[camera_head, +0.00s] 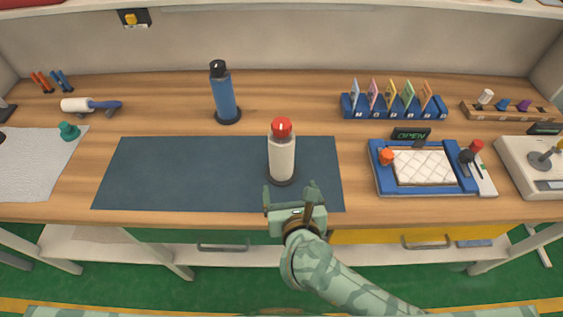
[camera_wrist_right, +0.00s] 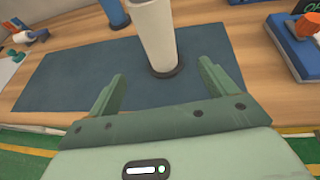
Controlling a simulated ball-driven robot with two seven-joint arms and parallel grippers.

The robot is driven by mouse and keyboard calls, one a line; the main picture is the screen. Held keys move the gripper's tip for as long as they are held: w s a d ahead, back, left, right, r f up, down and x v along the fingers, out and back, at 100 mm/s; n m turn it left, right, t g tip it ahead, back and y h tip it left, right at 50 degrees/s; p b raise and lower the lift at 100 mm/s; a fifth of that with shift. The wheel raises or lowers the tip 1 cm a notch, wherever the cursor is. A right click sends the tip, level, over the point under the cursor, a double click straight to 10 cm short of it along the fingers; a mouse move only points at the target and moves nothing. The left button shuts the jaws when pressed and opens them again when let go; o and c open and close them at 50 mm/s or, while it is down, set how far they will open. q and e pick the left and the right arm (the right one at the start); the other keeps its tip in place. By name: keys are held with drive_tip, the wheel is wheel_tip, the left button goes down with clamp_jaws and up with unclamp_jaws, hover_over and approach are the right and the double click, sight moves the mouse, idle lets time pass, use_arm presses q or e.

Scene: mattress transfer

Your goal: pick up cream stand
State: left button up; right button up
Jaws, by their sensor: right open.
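The cream stand (camera_head: 282,158) is an upright cream cylinder with a red top and a dark round base. It stands on the dark blue mat (camera_head: 150,180), right of the mat's middle. My right gripper (camera_head: 291,193) is open and empty at the mat's front edge, just in front of the stand. In the right wrist view the cream stand (camera_wrist_right: 153,35) rises beyond and between the two open fingers (camera_wrist_right: 160,85), apart from them, with its top cut off. My left gripper is not in view.
A blue stand (camera_head: 224,95) with a black top stands behind the mat. To the right are a blue tray fixture (camera_head: 380,180) with a white quilted pad and a rack of coloured cards (camera_head: 394,107). A roller (camera_head: 90,105) lies at left. The mat's left part is clear.

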sight(284, 166)
drive_tip(key=b+x, duration=0.4)
drive_tip(key=x, duration=0.4)
drive_tip(key=shift+w+f, duration=0.15)
drive_tip(key=shift+f, duration=0.1)
drive_tip(key=shift+w+a+b, duration=0.1)
drive_tip(key=shift+w+b, duration=0.35)
drive_tip(key=shift+w, duration=0.15)
drive_tip(key=b+x, duration=0.3)
drive_tip(key=x, duration=0.2)
drive_tip(key=shift+s+a+f, duration=0.1)
drive_tip(key=shift+r, duration=0.3)
drive_tip(key=c, duration=1.8)
drive_tip(key=shift+o, duration=0.2)
